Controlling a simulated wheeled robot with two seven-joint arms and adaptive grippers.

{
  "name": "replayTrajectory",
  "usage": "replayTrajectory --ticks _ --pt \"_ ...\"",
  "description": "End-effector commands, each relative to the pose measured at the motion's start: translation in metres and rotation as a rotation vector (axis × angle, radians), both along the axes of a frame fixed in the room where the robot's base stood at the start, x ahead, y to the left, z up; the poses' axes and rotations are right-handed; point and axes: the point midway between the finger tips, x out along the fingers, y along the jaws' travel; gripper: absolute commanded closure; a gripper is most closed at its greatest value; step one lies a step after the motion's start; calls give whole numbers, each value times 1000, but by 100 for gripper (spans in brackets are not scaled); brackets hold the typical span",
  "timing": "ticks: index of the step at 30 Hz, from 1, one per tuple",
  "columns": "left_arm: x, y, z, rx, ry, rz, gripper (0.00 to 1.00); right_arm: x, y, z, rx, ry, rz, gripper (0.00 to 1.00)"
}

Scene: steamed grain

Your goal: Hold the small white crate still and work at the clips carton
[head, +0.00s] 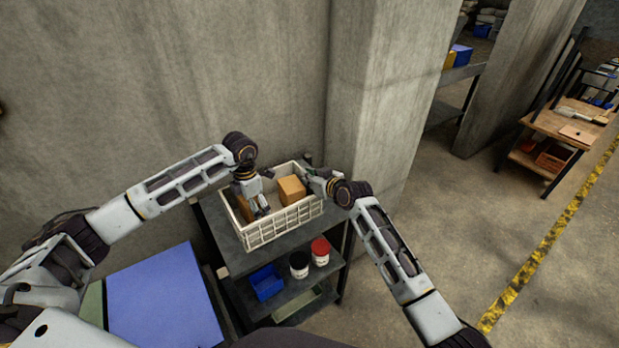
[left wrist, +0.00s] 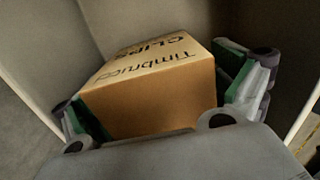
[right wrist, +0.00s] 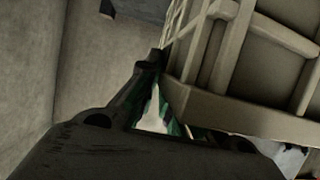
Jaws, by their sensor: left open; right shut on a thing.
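The small white crate (head: 284,226) stands on the top of a dark shelf unit, with two brown cartons in it. The clips carton (head: 243,208) is in its left part, partly hidden by my left gripper (head: 257,206). In the left wrist view the carton (left wrist: 150,103), lettered "CLIPS" on top, lies between the fingers of my open left gripper (left wrist: 165,108). My right gripper (head: 313,176) is shut on the crate's right end, near a corner. The right wrist view shows the crate's slatted wall (right wrist: 240,113) at the fingers.
A second brown carton (head: 292,190) sits in the crate's right part. A concrete wall (head: 180,80) and pillar (head: 385,90) stand close behind. A blue bin (head: 266,282), a white jar (head: 299,265) and a red-lidded jar (head: 320,252) are on the shelf below.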

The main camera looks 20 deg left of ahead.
Motion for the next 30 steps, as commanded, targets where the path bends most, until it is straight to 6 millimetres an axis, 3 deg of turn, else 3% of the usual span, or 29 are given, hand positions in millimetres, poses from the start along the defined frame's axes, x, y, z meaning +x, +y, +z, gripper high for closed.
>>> replayTrajectory --ticks 8,24,30 --pt "2 1 24 1 -6 3 0 0 -1 -4 -7 4 1 100" --pt "1 0 99 0 -2 0 0 0 -2 -5 -9 5 0 100" --pt "0 -1 114 0 0 -1 0 0 -2 -5 -9 5 0 100"
